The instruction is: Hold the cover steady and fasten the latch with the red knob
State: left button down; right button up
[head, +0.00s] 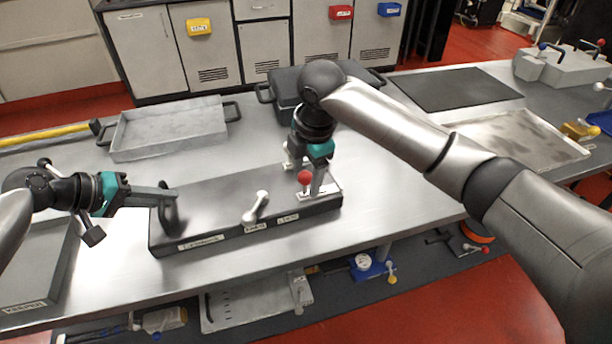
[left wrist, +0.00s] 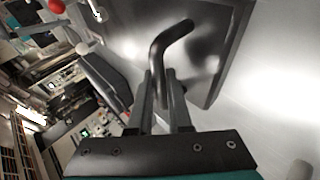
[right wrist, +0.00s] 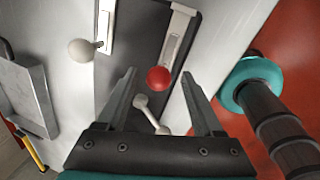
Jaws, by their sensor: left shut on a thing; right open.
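The cover (head: 222,205) is a long dark grey lid on a low box on the bench. My left gripper (head: 172,196) is shut on the black handle (left wrist: 165,50) at the cover's left end. The red knob (head: 304,178) tops a latch with a pale plate at the cover's right end. My right gripper (head: 317,186) is open and points down there; in the right wrist view the red knob (right wrist: 158,78) shows between its fingertips, with no contact visible. A white-knobbed latch (head: 257,207) is on the front side; another white knob (right wrist: 82,50) is on the far side, partly hidden in the head view.
A grey tray (head: 170,135) lies behind the cover to the left. A dark lidded case (head: 285,88) stands behind my right gripper. A black mat (head: 455,90) and a shallow metal tray (head: 530,140) lie to the right. A dark box (head: 35,265) is at the front left.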

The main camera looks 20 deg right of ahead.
jog(key=shift+w+f, duration=0.15)
jog(key=shift+f, duration=0.5)
jog(key=c, duration=1)
grip_shut()
